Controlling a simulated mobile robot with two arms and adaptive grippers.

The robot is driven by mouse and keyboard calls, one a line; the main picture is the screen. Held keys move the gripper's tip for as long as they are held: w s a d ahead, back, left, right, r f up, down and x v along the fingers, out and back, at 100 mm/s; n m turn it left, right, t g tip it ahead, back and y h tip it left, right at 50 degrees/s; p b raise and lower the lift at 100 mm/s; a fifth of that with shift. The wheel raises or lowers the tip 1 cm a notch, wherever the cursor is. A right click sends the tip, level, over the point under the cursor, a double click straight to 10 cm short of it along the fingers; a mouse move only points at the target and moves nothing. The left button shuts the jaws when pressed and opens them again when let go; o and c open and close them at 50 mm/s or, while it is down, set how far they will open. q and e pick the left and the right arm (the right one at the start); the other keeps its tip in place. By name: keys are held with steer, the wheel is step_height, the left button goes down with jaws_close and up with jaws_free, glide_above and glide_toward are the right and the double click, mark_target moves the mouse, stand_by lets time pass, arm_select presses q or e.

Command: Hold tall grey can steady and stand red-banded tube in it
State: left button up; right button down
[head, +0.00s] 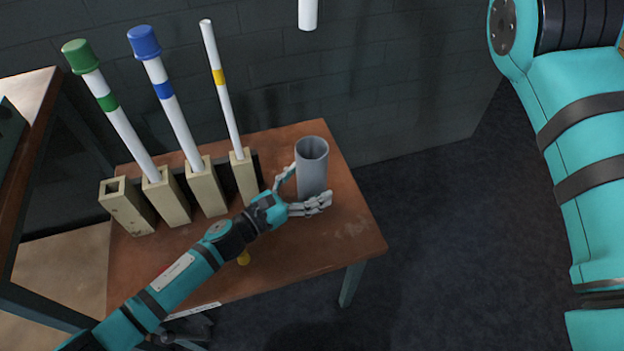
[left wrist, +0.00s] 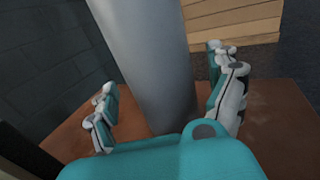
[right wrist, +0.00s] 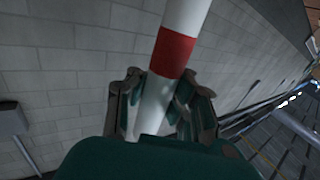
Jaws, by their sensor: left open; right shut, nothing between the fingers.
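The tall grey can (head: 312,168) stands upright with its open mouth up at the right of the small brown table. My left gripper (head: 302,189) is open, with its fingers on either side of the can's lower part; the left wrist view also shows the can (left wrist: 155,65) between them. The red-banded tube (right wrist: 175,52) is white with one red band and runs up from my right gripper (right wrist: 160,105), which is shut. Whether the fingers touch the tube is hard to see. A white tube end (head: 308,14) hangs in the air above the can in the head view.
Wooden holders stand left of the can. Tubes with a green band (head: 107,102), a blue band (head: 163,90) and a yellow band (head: 218,77) stand in them. The leftmost holder (head: 127,205) is empty. A block wall is behind; the table's right front corner is clear.

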arm_select(q)
steer(key=shift+w+d, duration=0.45)
steer(key=shift+d, duration=0.1)
steer(key=shift+c, duration=0.5)
steer(key=c, duration=1.3)
